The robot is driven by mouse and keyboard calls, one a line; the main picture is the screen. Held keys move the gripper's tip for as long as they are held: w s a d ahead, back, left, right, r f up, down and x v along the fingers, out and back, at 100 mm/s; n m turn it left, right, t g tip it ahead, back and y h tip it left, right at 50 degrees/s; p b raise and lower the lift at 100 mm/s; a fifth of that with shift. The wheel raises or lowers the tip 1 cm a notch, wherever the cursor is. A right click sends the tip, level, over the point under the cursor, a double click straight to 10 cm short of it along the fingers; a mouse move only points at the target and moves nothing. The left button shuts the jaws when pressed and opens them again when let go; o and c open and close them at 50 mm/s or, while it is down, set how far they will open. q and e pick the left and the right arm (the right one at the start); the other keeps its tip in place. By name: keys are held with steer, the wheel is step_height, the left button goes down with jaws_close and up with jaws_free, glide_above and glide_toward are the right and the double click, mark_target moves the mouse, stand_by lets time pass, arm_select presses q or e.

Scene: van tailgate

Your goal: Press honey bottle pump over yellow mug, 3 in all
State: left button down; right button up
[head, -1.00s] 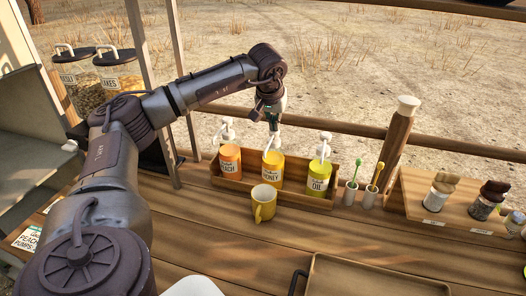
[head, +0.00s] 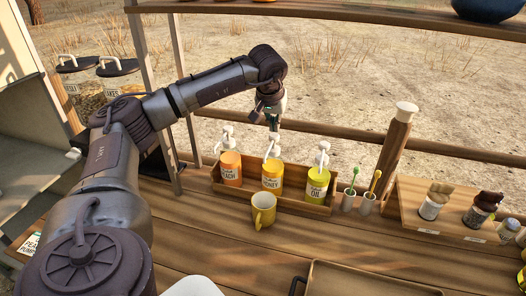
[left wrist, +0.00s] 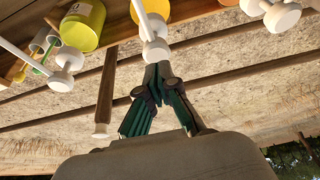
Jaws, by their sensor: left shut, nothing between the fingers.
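The yellow honey bottle (head: 272,181) stands upright in the middle of a wooden box, its white pump (head: 272,150) on top and its spout toward the front. The yellow mug (head: 263,211) stands upright on the counter in front of the bottle, below the spout side. My left gripper (head: 274,129) is shut and empty, pointing down right over the pump head. In the left wrist view its closed fingertips (left wrist: 158,70) are at the honey pump head (left wrist: 155,50); I cannot tell whether they touch. My right gripper is not in view.
The peach bottle (head: 230,170) and the oil bottle (head: 317,187) flank the honey bottle closely in the wooden box (head: 300,207). Two small cups with sticks (head: 349,201) stand to the right. A tray (head: 375,280) lies at the front. The counter left of the mug is clear.

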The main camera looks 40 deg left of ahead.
mark_target(274, 135)
arm_select(q)
steer(key=shift+f, duration=0.15)
steer(key=shift+s+f+b, duration=0.1)
steer(key=shift+f+b, duration=0.65)
steer(key=shift+f, duration=0.65)
steer(key=shift+r+p, duration=1.55)
steer(key=shift+r, duration=0.05)
steer(key=shift+f, duration=0.2)
